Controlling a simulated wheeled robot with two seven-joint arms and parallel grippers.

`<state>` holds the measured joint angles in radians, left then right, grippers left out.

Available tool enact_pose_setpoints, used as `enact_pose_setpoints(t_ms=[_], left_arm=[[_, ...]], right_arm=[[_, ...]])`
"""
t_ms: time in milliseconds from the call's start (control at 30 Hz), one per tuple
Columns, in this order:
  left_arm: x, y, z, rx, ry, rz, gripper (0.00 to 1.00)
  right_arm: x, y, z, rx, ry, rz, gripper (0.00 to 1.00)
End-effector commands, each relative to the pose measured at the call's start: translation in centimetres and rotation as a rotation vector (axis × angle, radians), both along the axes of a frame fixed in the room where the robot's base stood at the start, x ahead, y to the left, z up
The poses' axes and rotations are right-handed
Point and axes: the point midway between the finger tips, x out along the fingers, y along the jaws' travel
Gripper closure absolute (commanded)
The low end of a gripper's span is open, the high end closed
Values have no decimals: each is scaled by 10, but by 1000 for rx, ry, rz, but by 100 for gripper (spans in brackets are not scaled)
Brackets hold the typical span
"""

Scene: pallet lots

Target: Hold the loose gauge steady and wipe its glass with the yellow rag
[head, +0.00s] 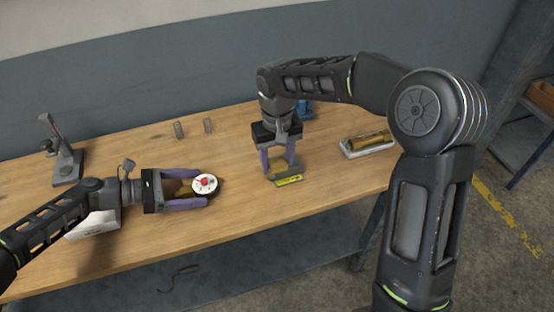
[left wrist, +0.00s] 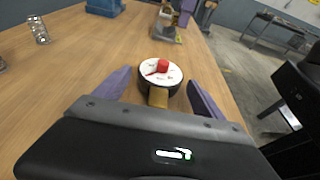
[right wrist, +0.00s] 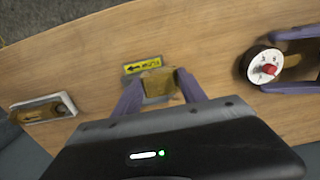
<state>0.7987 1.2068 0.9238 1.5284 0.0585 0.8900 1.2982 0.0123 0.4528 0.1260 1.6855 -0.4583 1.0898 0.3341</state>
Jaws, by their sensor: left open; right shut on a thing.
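The loose gauge (head: 205,185) has a round white face with a red centre and a dark rim; a brass-coloured stem (left wrist: 158,97) points back toward my left gripper. My left gripper (head: 200,187) is open, its purple fingers on either side of the gauge with gaps visible in the left wrist view (left wrist: 160,88). My right gripper (head: 280,165) points down and is shut on a mustard-yellow piece (right wrist: 158,83), which looks like the yellow rag. That piece is at a grey holder with a yellow arrow label (right wrist: 142,65); whether it touches the holder is unclear.
A pale tray with a brownish-yellow item (head: 368,143) lies at the right of the wooden bench (head: 240,225). A grey stand (head: 65,155) is at the far left. The bench between my grippers is clear.

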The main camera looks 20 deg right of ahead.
Motion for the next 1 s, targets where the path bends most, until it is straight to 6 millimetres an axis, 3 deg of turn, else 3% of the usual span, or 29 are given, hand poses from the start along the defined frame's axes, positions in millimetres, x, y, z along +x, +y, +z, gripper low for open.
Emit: enact_pose_setpoints(t_ms=[500, 533, 600, 800, 1000], left_arm=[[0, 0, 0, 0, 0, 0, 59], [0, 0, 0, 0, 0, 0, 37], [0, 0, 0, 0, 0, 0, 32], [0, 0, 0, 0, 0, 0, 16], [0, 0, 0, 0, 0, 0, 16]], right_arm=[[0, 0, 0, 0, 0, 0, 84], [0, 0, 0, 0, 0, 0, 84], [0, 0, 0, 0, 0, 0, 84], [0, 0, 0, 0, 0, 0, 84], [0, 0, 0, 0, 0, 0, 84]])
